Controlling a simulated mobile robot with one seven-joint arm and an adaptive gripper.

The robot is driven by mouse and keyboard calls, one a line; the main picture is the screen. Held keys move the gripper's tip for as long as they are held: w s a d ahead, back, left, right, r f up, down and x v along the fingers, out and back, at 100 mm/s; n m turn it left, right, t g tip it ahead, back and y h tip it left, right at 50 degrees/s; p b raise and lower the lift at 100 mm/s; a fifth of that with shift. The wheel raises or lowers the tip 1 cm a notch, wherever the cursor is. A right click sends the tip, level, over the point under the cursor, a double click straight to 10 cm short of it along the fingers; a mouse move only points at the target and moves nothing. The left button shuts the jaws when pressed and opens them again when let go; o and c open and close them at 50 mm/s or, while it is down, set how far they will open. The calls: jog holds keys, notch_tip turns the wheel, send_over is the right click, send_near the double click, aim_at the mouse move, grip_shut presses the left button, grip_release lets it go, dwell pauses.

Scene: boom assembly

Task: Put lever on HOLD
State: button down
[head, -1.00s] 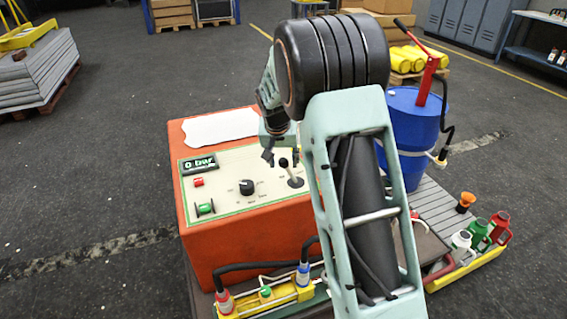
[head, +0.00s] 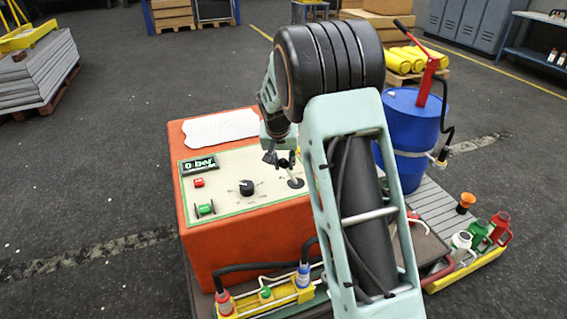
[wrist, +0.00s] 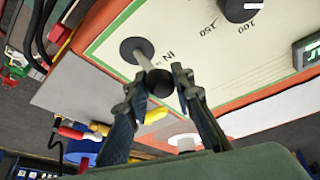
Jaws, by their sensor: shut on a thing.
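The lever is a short metal stick with a dark ball knob, rising from a round black base (head: 296,183) at the right of the control panel. In the wrist view the lever's knob (wrist: 160,83) sits between the fingertips, and its stick runs to the black base under the printed word "IN". My gripper (head: 283,160) is at the top of the lever, and in the wrist view my gripper (wrist: 158,78) is shut on it. The lever tilts from its base toward the gripper. I cannot read a HOLD mark in either view.
A blue barrel (head: 408,135) stands at right. Cables and plugs on a yellow strip (head: 265,301) lie in front.

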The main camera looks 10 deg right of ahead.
jog(key=shift+d+r+y+p, duration=0.25)
jog(key=shift+d+y+p, duration=0.2)
jog(key=shift+p, duration=0.25)
jog(key=shift+w+d+r+m+g+y+p, duration=0.1)
jog(key=shift+w+d+m+g+y+p, duration=0.1)
jog(key=shift+d+y+p, duration=0.35)
jog(key=shift+w+d+r+m+g+y+p, duration=0.1)
jog(key=shift+d+g+y+p, duration=0.15)
jog(key=shift+d+y, duration=0.4)
jog(key=shift+w+d, duration=0.1)
jog(key=shift+d, duration=0.5)
jog(key=c, duration=1.7)
grip_release()
jog(key=shift+d, duration=0.15)
jog(key=shift+o, duration=0.2)
